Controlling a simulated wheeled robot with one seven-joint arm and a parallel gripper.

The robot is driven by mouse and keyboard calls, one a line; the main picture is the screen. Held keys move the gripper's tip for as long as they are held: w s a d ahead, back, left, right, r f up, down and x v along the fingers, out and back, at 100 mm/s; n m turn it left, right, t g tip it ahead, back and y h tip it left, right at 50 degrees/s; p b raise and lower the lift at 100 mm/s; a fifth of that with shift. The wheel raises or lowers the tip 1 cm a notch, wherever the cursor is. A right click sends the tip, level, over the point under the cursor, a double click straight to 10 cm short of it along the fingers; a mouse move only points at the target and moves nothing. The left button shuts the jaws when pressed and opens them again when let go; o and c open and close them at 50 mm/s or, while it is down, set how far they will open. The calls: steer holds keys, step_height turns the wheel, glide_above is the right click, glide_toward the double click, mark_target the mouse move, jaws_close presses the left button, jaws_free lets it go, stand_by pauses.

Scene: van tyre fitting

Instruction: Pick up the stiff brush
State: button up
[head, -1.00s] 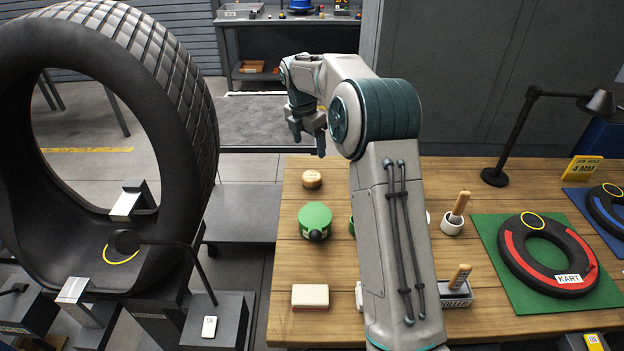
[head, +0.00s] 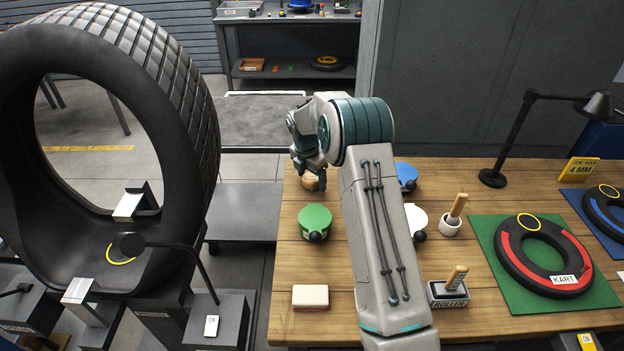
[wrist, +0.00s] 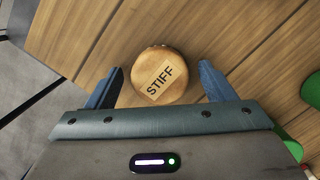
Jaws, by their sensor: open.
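The stiff brush (wrist: 160,76) shows in the wrist view as a round wooden top with a label reading STIFF. It lies between and slightly beyond the two blue fingertips of my gripper (wrist: 160,84), with gaps on both sides. My gripper is open and empty. In the head view the brush (head: 311,182) sits at the far left of the wooden table, partly hidden by my gripper (head: 309,176) over it. Whether the fingertips are at the brush's height I cannot tell.
A green round pot (head: 315,221) stands in front of the brush on the table (head: 290,270). A white-and-red block (head: 310,297) lies nearer. Blue (head: 405,175) and white (head: 414,215) pots are right, partly behind my arm. The table's left edge is close to the brush.

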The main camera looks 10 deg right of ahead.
mark_target(314, 176)
steer(key=shift+f, duration=0.25)
steer(key=c, duration=1.1)
steer(key=shift+o, duration=0.2)
steer(key=shift+r, duration=0.15)
step_height(314, 176, up, 4)
steer(key=shift+s+d+r+b, duration=0.1)
steer(key=shift+d+b, duration=0.05)
steer(key=shift+b, duration=0.5)
steer(key=s+d+r+b, duration=0.2)
steer(key=s+r, duration=0.4)
steer(key=s, duration=0.5)
steer(key=shift+d+r, duration=0.3)
steer(key=shift+d, duration=0.4)
